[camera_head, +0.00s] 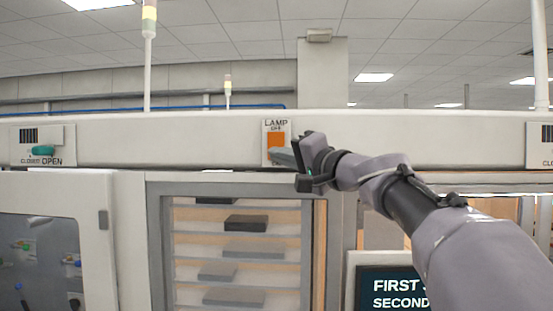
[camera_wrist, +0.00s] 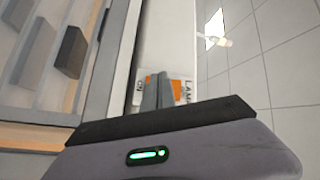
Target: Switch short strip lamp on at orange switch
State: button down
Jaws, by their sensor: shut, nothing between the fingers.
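The orange switch (camera_head: 276,140) sits on a white plate labelled LAMP, with OFF above and the lower label partly hidden. It is on the long white beam above the cabinets. My gripper (camera_head: 274,156) is shut and empty, its tips at the lower part of the orange switch. In the wrist view my shut fingers (camera_wrist: 157,92) lie over the plate, and some orange of the switch (camera_wrist: 174,88) shows beside them, with ON and LAMP lettering turned sideways. I cannot tell whether the tips touch the switch. No short strip lamp can be made out for certain.
A cabinet with shelves of grey and dark blocks (camera_head: 245,223) stands below the switch. A teal-handled slider (camera_head: 43,150) marked CLOSED and OPEN is at the left of the beam. A dark sign (camera_head: 395,290) reading FIRST and SECOND stands below my arm.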

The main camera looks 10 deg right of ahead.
jog(key=s, duration=0.1)
jog(key=s+a+b, duration=0.1)
jog(key=s, duration=0.1)
jog(key=s+b, duration=0.1)
jog(key=shift+s+a+r, duration=0.25)
jog(key=shift+s+r, duration=0.1)
jog(key=shift+f, duration=0.1)
dwell(0.3)
